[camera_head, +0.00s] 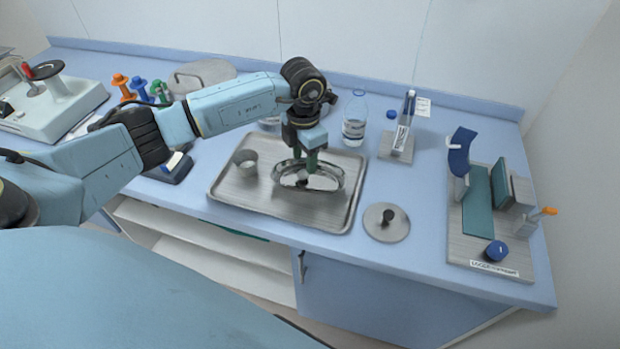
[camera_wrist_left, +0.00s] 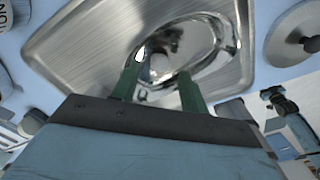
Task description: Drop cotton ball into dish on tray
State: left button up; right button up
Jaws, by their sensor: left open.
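The steel tray (camera_head: 235,195) lies on the blue counter. A shiny kidney-shaped dish (camera_head: 284,181) stands on its right half. My left gripper (camera_head: 312,168) points down over the dish with its green fingers. In the left wrist view the two fingers (camera_wrist_left: 160,88) are apart, with the dish (camera_wrist_left: 222,42) beyond them. A pale round patch, seemingly the cotton ball (camera_wrist_left: 160,65), shows inside the dish between the fingers, apart from both. It is hard to tell from the dish's reflections. My right gripper is not in view.
A small metal cup (camera_head: 245,164) stands on the tray's left. A round lid (camera_head: 386,222) with a black knob lies right of the tray. A grey organiser (camera_head: 490,255) with teal and blue items fills the right end.

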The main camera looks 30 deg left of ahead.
pick_arm(q)
notch_tip(320, 180, up, 12)
jog(key=shift+f, duration=0.15)
dwell(0.4)
